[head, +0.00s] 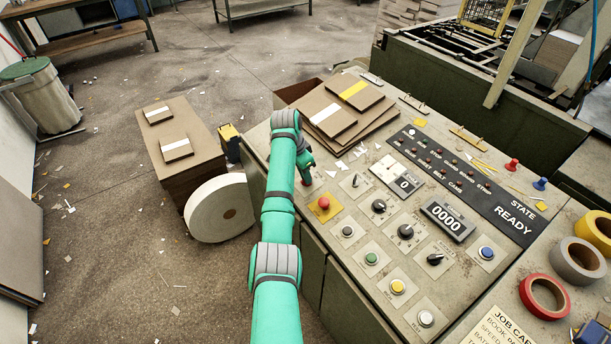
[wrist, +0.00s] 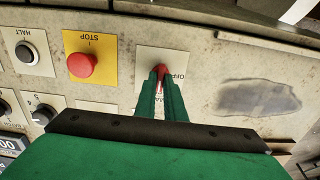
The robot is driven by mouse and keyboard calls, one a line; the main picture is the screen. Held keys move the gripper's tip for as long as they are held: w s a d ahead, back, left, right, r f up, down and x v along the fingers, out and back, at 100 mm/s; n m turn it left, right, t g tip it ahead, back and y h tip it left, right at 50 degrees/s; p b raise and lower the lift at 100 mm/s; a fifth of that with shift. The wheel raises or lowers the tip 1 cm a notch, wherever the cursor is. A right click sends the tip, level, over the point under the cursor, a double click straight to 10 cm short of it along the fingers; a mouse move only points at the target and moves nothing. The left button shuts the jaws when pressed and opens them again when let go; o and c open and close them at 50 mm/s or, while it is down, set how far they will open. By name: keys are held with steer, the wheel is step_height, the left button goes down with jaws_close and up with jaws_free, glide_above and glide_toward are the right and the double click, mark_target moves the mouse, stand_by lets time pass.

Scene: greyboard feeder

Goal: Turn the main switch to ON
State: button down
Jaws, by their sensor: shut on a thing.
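The main switch (wrist: 161,71) is a red handle on a pale plate (wrist: 168,54), seen in the wrist view between my fingers. Part of an OFF label shows beside it; the rest of the lettering is mostly hidden by the fingers. My gripper (wrist: 161,85) is shut on the red handle, with the green fingers on both sides of it. In the head view my gripper (head: 306,170) is at the left edge of the sloped control panel, and my arm hides much of the switch there.
A red STOP button (head: 323,202) on a yellow plate sits close to the switch. Black knobs (head: 379,206) and coloured buttons fill the panel. The state display (head: 515,228) reads READY. Stacked boards (head: 352,108) lie behind my gripper, and tape rolls (head: 545,297) lie at the right.

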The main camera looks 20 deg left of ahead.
steer(key=c, duration=1.8)
jaws_free()
steer(key=shift+c, duration=0.2)
steer(key=v, duration=1)
steer(key=shift+r, duration=0.4)
steer(key=shift+s, duration=0.15)
